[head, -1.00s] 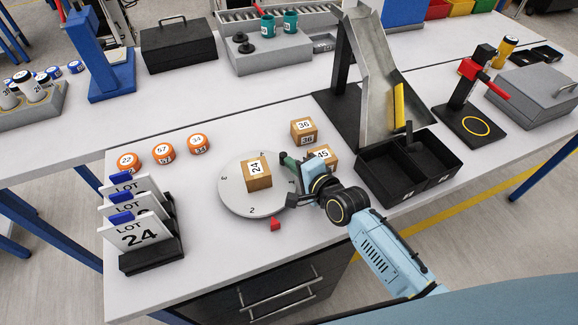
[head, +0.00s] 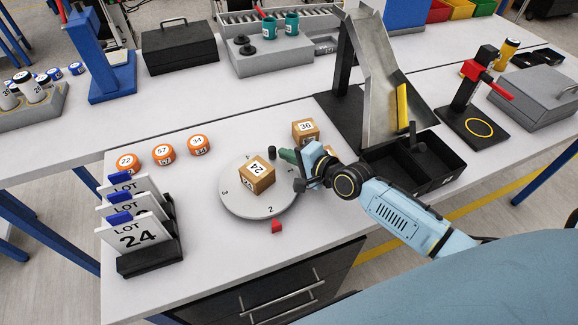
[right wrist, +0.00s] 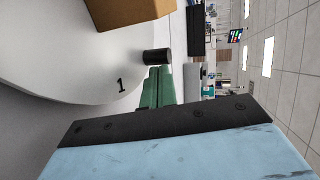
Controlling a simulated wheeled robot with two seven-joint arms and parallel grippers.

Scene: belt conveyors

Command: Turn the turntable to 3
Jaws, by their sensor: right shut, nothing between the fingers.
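The round grey turntable (head: 238,207) lies in the middle of the near table, with a cardboard box (head: 258,176) marked 24 on it. Its 2 is at the front, near the red pointer (head: 276,227) on the table; its 3 is at the left. A black peg (head: 272,152) stands at its back right rim. My right gripper (head: 286,156) is shut and empty at the right rim, green fingertips beside the peg. In the right wrist view the fingertips (right wrist: 158,84) lie close to the peg (right wrist: 157,57); contact is unclear. A 1 shows on the disc there. My left gripper is out of view.
A box (head: 305,131) marked 36 is behind my right gripper, and another is mostly hidden by it. Black bins (head: 440,177) stand right, beneath a metal chute (head: 377,80). Orange pucks (head: 163,154) and a LOT card rack (head: 150,262) are left.

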